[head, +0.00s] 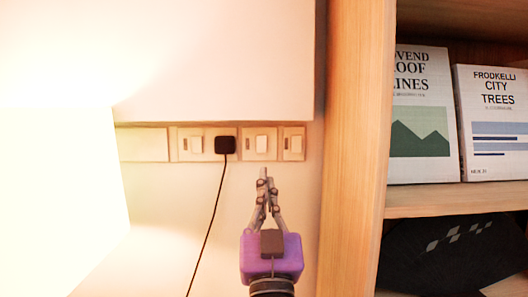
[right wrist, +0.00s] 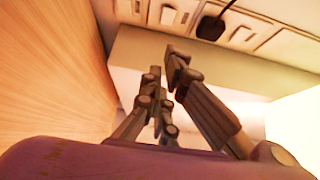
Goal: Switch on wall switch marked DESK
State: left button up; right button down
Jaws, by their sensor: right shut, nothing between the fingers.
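A row of wall plates with white rocker switches runs across the wall in the head view. I see a right-end switch (head: 293,144), a middle switch (head: 262,142) and a left switch (head: 196,145) beside a black plug (head: 225,145). Small dark marks sit beside the rockers, but I cannot read which is DESK. My right gripper (head: 263,176) is shut and empty, its fingertips pointing up, appearing just below the middle switch. In the right wrist view the gripper (right wrist: 166,68) appears below the middle switch (right wrist: 168,15), apparently not touching it. My left gripper is out of view.
A black cord (head: 208,225) hangs from the plug, left of my right gripper. A bright lampshade (head: 60,190) glows at the left. A wooden bookcase side (head: 352,150) stands close on the right, with books (head: 420,115) on its shelf.

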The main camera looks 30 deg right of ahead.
aim_at(264, 151)
jog(key=p+x, duration=0.1)
jog(key=x, duration=0.3)
jog(key=w+f+p+x, duration=0.1)
jog(key=x, duration=0.3)
jog(key=f+p+x, duration=0.1)
jog(key=x, duration=0.3)
jog(key=shift+w+d+r, duration=0.1)
jog(key=shift+w+d, duration=0.4)
jog(key=shift+w, duration=0.05)
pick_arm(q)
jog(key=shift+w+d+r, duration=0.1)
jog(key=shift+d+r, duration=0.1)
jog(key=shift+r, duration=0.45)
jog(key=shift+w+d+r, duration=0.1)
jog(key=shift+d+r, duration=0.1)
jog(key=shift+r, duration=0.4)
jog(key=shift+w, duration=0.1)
